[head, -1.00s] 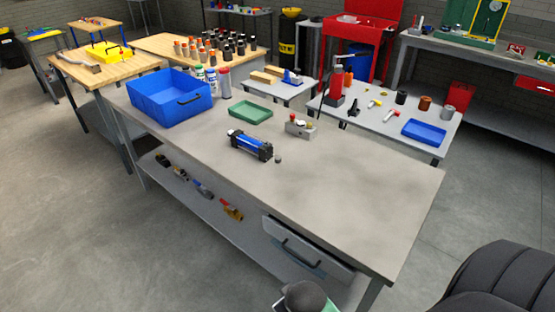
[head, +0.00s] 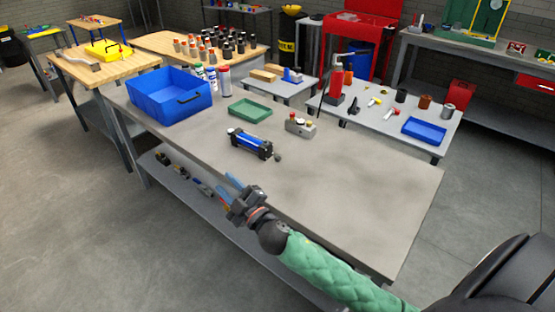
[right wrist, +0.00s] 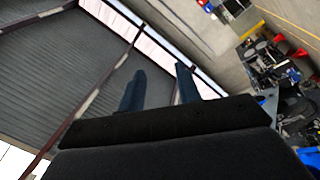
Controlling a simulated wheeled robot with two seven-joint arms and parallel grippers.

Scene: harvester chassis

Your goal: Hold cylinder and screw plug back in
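A blue cylinder (head: 250,144) with black end caps lies on the grey workbench (head: 330,190). A small dark round piece, possibly the plug (head: 278,156), lies at its right end; I cannot tell whether they touch. My right gripper (head: 232,186) is in front of the bench's front edge, nearer to me than the cylinder, with its blue fingers apart and nothing between them. In the right wrist view its two fingers (right wrist: 160,88) also stand apart and empty, facing the ceiling and wall. My left gripper is not in view.
A green tray (head: 250,109), a blue bin (head: 168,96), several bottles (head: 212,77) and a grey block with coloured buttons (head: 300,125) stand behind the cylinder. The bench's right half is clear. Several parts lie on the shelf below.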

